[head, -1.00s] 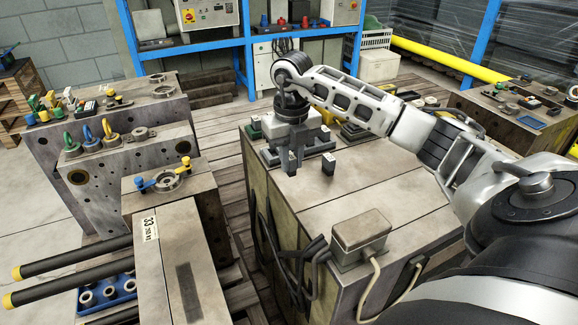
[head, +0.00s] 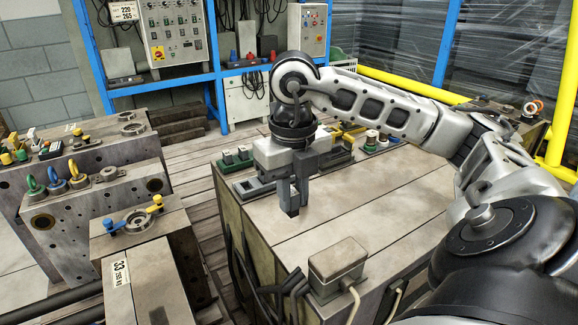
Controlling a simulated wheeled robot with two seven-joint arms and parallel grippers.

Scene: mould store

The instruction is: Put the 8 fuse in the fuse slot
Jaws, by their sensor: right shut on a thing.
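My right gripper (head: 291,207) points down just above or at the top of the large steel block (head: 370,208). It is shut on a small dark block that shows between its fingertips and is mostly hidden by them. This looks like a fuse, but no number can be read on it. A low grey holder with dark recesses (head: 250,188) lies on the block just left of the gripper and may hold the fuse slot; the gripper partly covers it. My left gripper is not in view.
Small green-and-black pieces (head: 228,158) stand behind the holder. Other small parts (head: 371,140) stand at the block's back edge. A grey box with a cable (head: 338,260) sits at the front edge. The block's right half is clear.

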